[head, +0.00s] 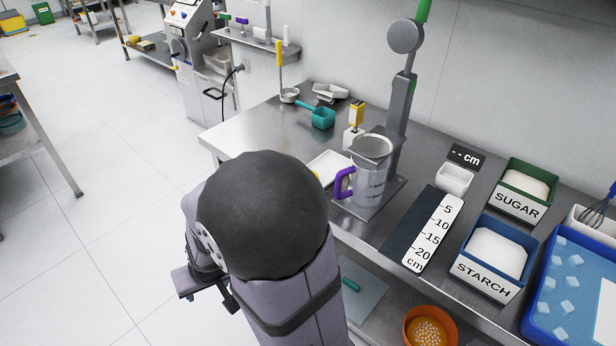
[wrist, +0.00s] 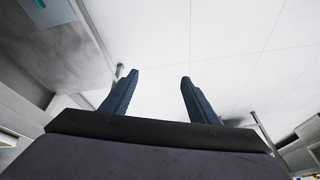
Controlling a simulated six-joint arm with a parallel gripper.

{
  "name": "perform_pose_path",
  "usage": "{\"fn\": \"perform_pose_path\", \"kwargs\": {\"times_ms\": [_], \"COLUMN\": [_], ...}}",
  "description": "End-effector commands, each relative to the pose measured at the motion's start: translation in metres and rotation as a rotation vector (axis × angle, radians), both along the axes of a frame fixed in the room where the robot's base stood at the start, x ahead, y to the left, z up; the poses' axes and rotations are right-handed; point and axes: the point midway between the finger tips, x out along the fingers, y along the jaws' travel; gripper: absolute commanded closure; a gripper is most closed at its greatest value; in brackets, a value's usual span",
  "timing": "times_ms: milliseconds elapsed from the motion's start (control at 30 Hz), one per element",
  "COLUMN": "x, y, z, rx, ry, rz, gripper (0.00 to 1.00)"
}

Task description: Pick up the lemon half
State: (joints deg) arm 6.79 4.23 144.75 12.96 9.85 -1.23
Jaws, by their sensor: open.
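My gripper (wrist: 157,90) is open in the wrist view, its two dark blue fingers apart with nothing between them. In the head view my arm fills the front middle, and the gripper end is low at its left, off the bench and over the floor side. A white tray (head: 328,163) lies on the bench just behind my arm, partly hidden by it. A small yellow patch (head: 317,176) shows at the tray's near left; it may be the lemon half, but too little shows to be sure. No lemon half shows in the wrist view.
A clear jug (head: 369,180) with a purple handle stands on a stand right of the tray. A teal scoop (head: 322,118) lies behind. A ruler board (head: 434,233), a starch bin (head: 494,262) and a sugar bin (head: 524,190) are to the right.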

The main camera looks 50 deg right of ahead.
Motion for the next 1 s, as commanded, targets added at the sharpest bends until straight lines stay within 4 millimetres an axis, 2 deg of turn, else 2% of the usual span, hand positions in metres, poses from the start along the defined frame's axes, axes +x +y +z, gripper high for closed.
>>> {"fn": "perform_pose_path", "kwargs": {"times_ms": [33,133,200,300,367,500,600,700,800,1000], "x": [0.016,0.044,0.056,0.064,0.063,0.045,0.028,0.013,0.003,-0.003], "y": [-0.016,-0.054,-0.086,-0.136,-0.166,-0.229,-0.261,-0.280,-0.291,-0.298], "z": [0.002,0.006,0.011,0.019,0.026,0.044,0.056,0.066,0.073,0.077], "rx": [-0.009,-0.052,-0.098,-0.189,-0.255,-0.426,-0.538,-0.623,-0.678,-0.713], "ry": [-0.056,-0.181,-0.261,-0.367,-0.423,-0.525,-0.572,-0.600,-0.617,-0.628], "rz": [-0.072,-0.212,-0.311,-0.455,-0.536,-0.698,-0.776,-0.827,-0.856,-0.872], "gripper": [0.45,0.45,0.45,0.45,0.45,0.45,0.45,0.45,0.45,0.45]}}
